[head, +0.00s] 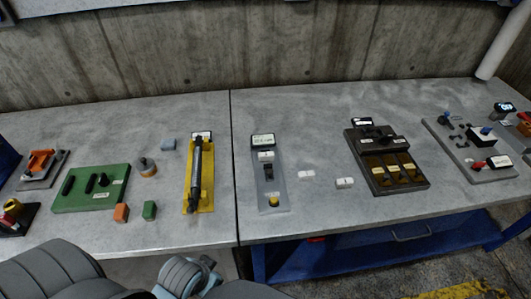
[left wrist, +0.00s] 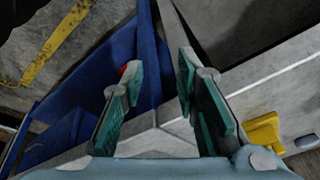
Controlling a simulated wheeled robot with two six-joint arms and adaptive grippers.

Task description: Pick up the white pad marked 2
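Two small white pads lie loose on the grey table in the head view, a left one (head: 307,175) and a right one (head: 344,183). Each bears a small dark mark too small to read, so I cannot tell which is marked 2. A third white piece (head: 266,156) sits on the grey plate with the green display. My left gripper (left wrist: 160,65) is open and empty in the left wrist view, over the table's front edge and apart from the pads. Part of my left arm shows at the bottom of the head view. My right gripper is not in view.
The grey plate (head: 276,196) stands left of the pads, and a dark tray with yellow-brown slots (head: 385,188) stands right. A yellow holder (head: 208,195) carries a dark cylinder (head: 196,165). A green board (head: 78,200) lies farther left. Table around the pads is clear.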

